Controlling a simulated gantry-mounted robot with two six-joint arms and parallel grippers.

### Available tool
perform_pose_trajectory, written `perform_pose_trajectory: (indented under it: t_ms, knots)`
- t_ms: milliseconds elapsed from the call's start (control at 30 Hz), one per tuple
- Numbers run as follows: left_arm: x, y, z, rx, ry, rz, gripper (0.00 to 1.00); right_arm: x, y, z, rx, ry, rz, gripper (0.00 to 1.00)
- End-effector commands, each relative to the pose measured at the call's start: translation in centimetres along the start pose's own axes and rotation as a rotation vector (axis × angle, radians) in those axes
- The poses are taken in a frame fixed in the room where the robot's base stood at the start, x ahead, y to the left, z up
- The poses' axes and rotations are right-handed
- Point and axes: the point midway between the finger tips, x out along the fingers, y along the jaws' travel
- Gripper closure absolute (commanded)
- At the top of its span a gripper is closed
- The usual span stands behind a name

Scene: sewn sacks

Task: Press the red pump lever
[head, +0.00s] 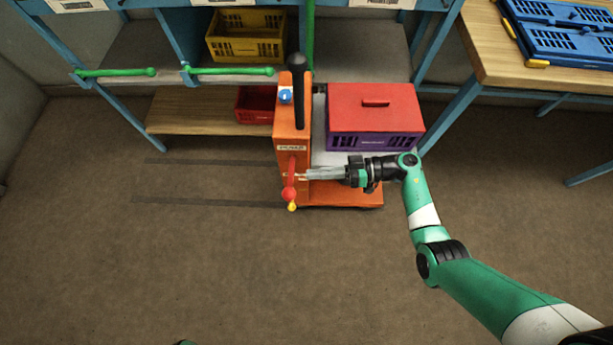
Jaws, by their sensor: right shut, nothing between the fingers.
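The red pump lever (290,185) hangs on the side of an orange lift cart (293,132), with a red ball and a yellow tip at its low end. My right gripper (308,175) is shut and empty, pointing left. Its tips are right at the lever in the picture; whether they touch it I cannot tell. My left gripper is not in view.
A purple crate with a red lid (375,108) stands on the cart's platform. A blue shelf rack behind holds a yellow crate (246,49) and a red crate (255,104). A wooden table (500,58) with blue crates stands at the right. The floor in front and left is clear.

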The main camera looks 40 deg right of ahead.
Motion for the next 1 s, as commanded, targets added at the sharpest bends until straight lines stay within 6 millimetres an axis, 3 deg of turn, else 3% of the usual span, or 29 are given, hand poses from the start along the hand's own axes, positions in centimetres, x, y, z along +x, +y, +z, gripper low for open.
perform_pose_trajectory:
  t_ms: [433,633,1000]
  knots:
    - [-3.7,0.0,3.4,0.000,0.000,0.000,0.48,9.3,0.1,0.6,-0.004,-0.001,-0.004,1.00]
    - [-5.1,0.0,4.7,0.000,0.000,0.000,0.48,7.9,0.2,3.4,-0.001,0.001,0.002,1.00]
    - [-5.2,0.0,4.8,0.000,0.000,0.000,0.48,7.5,0.0,3.8,-0.001,0.001,0.001,1.00]
